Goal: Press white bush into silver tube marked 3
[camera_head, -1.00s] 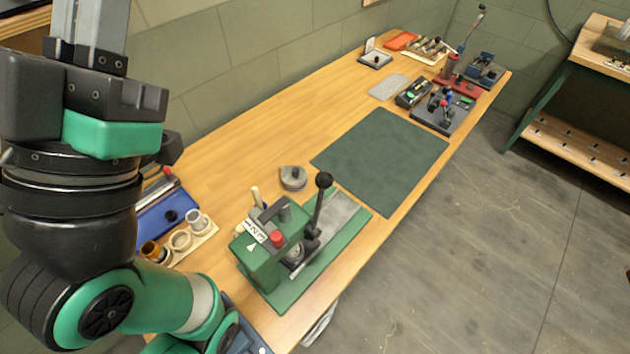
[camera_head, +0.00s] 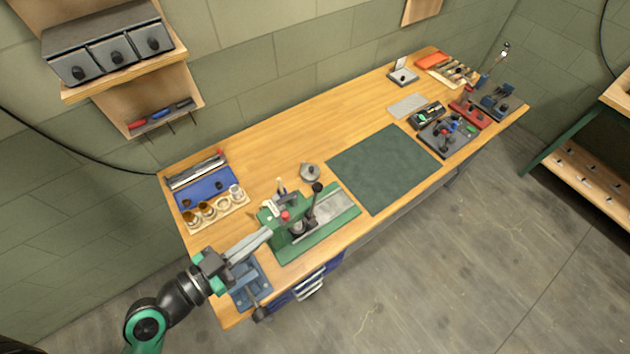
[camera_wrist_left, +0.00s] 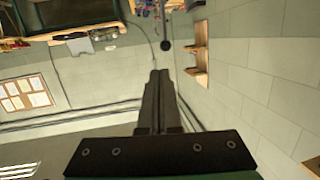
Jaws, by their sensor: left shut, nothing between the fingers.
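My left gripper (camera_head: 268,233) is shut and empty, its fingers close to the left side of the green lever press (camera_head: 283,247). In the left wrist view its two fingers (camera_wrist_left: 159,75) lie together with nothing between them. A small wooden tray (camera_head: 215,220) at the left of the bench holds several round tubes or rings, including a brown one (camera_head: 188,218) and a pale one (camera_head: 236,191). A silvery part (camera_head: 297,229) shows under the press head. No number 3 can be read on any tube, and I cannot pick out the white bush for certain. My right gripper is not in view.
The press lever with its black knob (camera_head: 317,187) stands up. A blue tray (camera_head: 205,189) lies behind the wooden one, and a blue vise-like fixture (camera_head: 250,284) sits at the near corner. The green mat (camera_head: 382,168) is clear. Other fixtures (camera_head: 445,136) stand at the far right.

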